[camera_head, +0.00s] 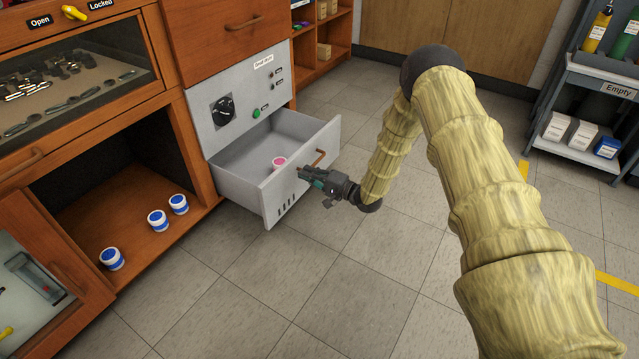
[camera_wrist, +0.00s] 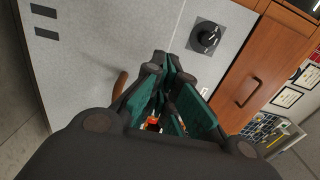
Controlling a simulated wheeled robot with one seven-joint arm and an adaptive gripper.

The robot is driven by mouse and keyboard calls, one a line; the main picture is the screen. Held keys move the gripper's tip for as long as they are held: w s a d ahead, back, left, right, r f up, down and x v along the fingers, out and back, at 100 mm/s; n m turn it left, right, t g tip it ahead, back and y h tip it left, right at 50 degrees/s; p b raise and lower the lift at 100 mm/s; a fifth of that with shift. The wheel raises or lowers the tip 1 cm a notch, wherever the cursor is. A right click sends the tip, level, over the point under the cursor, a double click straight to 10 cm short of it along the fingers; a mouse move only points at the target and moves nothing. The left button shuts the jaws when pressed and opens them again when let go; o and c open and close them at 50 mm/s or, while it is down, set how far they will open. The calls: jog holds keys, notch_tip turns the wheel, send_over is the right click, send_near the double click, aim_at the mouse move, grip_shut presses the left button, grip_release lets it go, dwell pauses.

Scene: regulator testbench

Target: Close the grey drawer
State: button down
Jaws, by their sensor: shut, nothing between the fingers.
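The grey drawer (camera_head: 285,192) stands pulled out from the grey panel unit in the head view. Its front face (camera_wrist: 95,60) fills much of the left of the wrist view. A brown handle (camera_head: 320,159) sits on the drawer front; in the wrist view it shows (camera_wrist: 120,85) just left of the fingers. A white jar with a pink lid (camera_head: 279,162) is inside the drawer. My gripper (camera_head: 302,172) is shut and empty, close to the outside of the drawer front, just below the handle. I cannot tell whether the fingertips touch the front.
The grey panel (camera_head: 240,95) above the drawer carries a black dial and a green button. Several blue-and-white jars (camera_head: 158,220) stand in the open cabinet at left. A grey shelf rack (camera_head: 590,105) is at right. The tiled floor before the drawer is clear.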

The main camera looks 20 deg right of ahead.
aim_at(289, 165)
jog(key=b+x, duration=0.2)
jog(key=x, duration=0.2)
jog(key=shift+w+a, duration=0.3)
jog(key=shift+w, duration=0.05)
jog(key=shift+w, duration=0.1)
